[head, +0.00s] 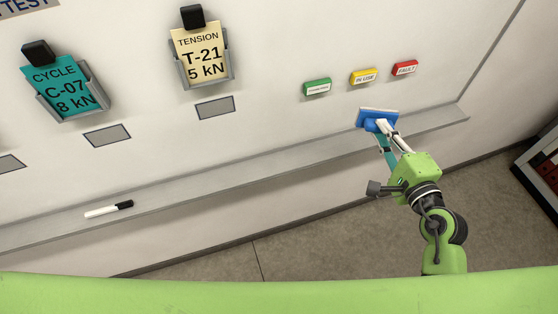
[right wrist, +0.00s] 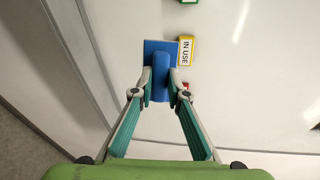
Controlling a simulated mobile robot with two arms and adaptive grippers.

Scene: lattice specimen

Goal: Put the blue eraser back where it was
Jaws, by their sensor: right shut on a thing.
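The blue eraser (head: 378,115) has a pale edge and is at the right end of the whiteboard ledge (head: 240,173) in the head view. My right gripper (head: 384,127) is shut on its raised blue grip. In the right wrist view the eraser (right wrist: 161,62) sits between the two fingertips of the gripper (right wrist: 160,84). I cannot tell whether the eraser touches the ledge or the board. My left gripper is not in view.
A green magnet (head: 317,87), a yellow "IN USE" magnet (head: 363,76) and a red magnet (head: 404,68) are on the board above the eraser. A marker (head: 109,209) lies on the ledge at left. Card holders (head: 203,57) hang higher. The ledge between marker and eraser is clear.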

